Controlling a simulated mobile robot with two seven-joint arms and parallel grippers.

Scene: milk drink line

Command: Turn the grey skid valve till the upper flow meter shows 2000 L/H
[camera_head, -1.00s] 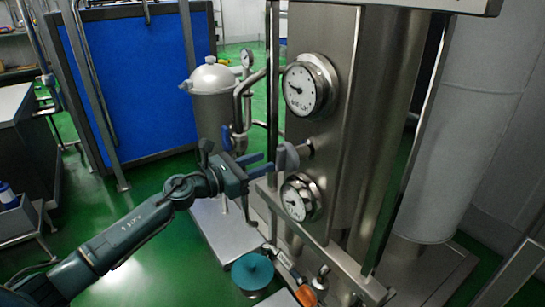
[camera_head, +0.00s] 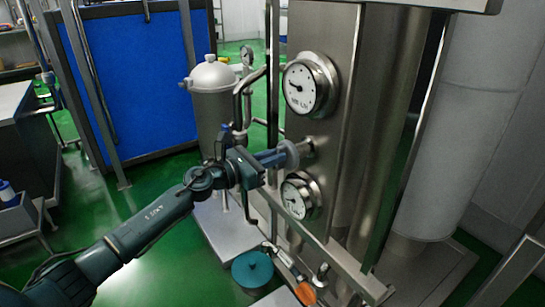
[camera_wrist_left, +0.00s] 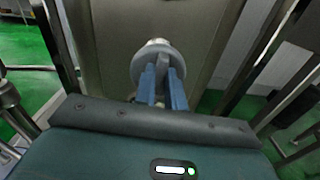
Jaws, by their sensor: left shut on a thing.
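The grey skid valve (camera_head: 291,154) is a round grey knob on the steel panel between two gauges. My left gripper (camera_head: 280,157) is shut on it. In the left wrist view the blue fingers of my left gripper (camera_wrist_left: 163,84) sit on either side of the bar of the grey valve (camera_wrist_left: 152,58). The upper flow meter (camera_head: 303,88) is a white round dial in a steel ring above the valve; its needle points to the left and slightly up, and its figures are too small to read. My right gripper is in neither view.
A lower gauge (camera_head: 295,199) sits just below the valve, close to my gripper. A steel rail crosses the skid under it. A grey filter vessel (camera_head: 212,90) and pipes stand to the left. A teal disc (camera_head: 252,270) and an orange part (camera_head: 305,294) are low in front.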

